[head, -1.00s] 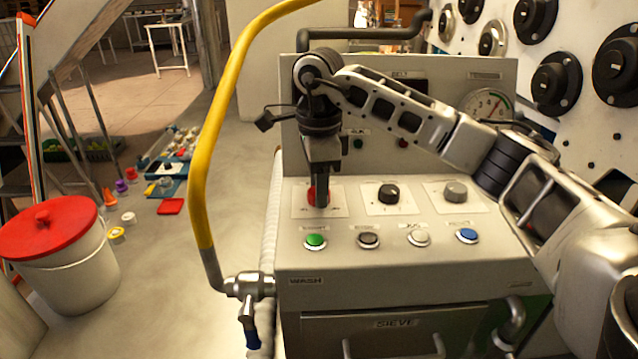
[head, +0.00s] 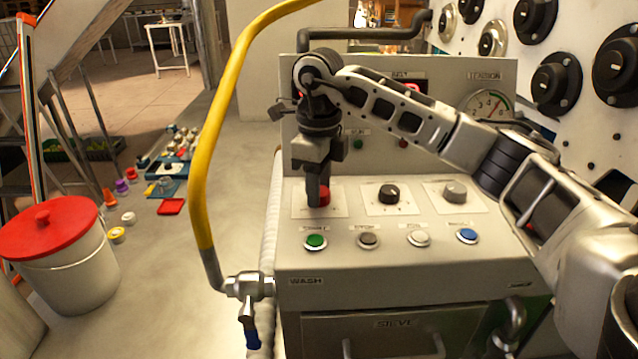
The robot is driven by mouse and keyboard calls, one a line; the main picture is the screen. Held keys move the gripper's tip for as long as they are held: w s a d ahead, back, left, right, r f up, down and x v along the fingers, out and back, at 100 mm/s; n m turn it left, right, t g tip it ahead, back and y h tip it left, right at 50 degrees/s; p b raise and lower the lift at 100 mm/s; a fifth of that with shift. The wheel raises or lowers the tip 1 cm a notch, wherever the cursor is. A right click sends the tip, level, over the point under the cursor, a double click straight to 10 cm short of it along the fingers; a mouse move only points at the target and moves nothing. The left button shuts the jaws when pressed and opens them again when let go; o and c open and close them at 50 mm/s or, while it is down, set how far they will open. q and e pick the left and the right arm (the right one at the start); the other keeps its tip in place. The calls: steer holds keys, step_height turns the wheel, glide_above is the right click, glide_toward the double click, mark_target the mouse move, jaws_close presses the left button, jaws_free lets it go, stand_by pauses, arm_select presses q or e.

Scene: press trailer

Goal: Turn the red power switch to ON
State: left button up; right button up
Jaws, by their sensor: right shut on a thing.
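The red power switch (head: 324,195) is a round knob on a white plate (head: 335,211) at the left of the grey control panel. My right gripper (head: 317,195) points down over it, its fingers shut on the knob. The fingers hide the knob's left part and most of the plate's lettering, so I cannot read the switch's position. My left gripper is out of view.
A black knob (head: 388,193) and a grey knob (head: 455,191) sit to the right. Green (head: 315,242), grey (head: 368,240), white (head: 419,238) and blue (head: 467,236) buttons line the front. A yellow hose (head: 207,150) rises at the panel's left.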

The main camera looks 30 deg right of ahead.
steer(key=shift+r, duration=0.1)
steer(key=o, duration=1)
step_height(320, 180, up, 16)
steer(key=shift+f, duration=0.1)
stand_by(0.5)
